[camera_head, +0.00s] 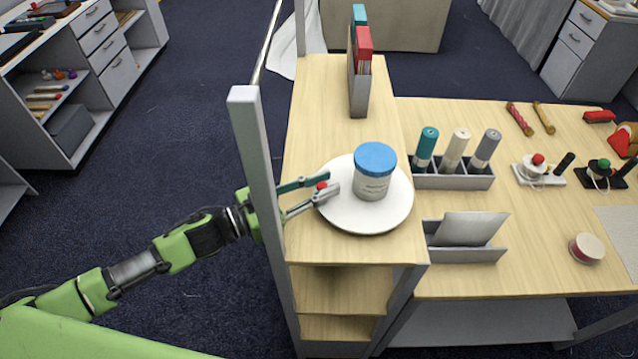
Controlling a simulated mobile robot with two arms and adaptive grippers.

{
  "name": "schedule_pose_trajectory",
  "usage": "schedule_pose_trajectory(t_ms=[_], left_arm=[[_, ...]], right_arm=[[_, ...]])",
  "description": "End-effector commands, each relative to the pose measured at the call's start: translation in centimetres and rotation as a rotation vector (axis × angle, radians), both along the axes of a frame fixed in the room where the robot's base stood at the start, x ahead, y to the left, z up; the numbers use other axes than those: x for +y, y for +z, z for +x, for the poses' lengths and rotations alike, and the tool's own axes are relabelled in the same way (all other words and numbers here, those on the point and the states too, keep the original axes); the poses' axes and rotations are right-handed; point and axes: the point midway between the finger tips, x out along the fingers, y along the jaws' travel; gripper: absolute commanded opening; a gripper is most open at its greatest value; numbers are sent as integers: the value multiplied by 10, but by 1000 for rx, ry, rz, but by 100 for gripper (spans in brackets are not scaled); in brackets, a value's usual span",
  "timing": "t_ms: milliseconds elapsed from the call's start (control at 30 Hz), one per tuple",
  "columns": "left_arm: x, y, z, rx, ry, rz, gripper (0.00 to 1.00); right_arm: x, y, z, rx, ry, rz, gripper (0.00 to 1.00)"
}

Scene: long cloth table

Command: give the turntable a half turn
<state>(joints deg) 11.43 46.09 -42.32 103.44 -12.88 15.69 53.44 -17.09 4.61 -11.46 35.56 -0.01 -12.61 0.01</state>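The turntable is a round white disc (345,221) on top of a light wood shelf unit. A white jar with a blue lid (375,160) stands upright on it, right of its middle. A small red knob (321,185) sits at the disc's left edge. My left gripper (327,186) comes in from the left, past the grey post, with one finger on each side of the knob. The knob fills the gap between the fingertips, so the gripper looks shut on it. My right gripper is not in view.
A grey upright post (257,170) stands close to my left gripper. A file holder (359,85) stands behind the turntable. To the right, a table holds a rack (452,179) of capped cylinders, a grey tray (465,254) and several small items.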

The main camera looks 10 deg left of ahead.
Motion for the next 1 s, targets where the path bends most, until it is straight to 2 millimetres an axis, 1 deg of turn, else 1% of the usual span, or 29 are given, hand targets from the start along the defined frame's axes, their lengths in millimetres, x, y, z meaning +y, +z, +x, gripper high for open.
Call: schedule_pose_trajectory(t_ms=[433, 567, 667, 1000], left_arm=[[0, 0, 0, -1, 0, -1, 31], [5, 0, -4, 1, 1, 0, 31], [15, -1, -12, 4, 1, 1, 31], [65, -2, -51, 5, 1, 2, 31]], right_arm=[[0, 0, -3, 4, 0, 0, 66], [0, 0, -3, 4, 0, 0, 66], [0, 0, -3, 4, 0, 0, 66], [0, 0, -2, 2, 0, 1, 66]])
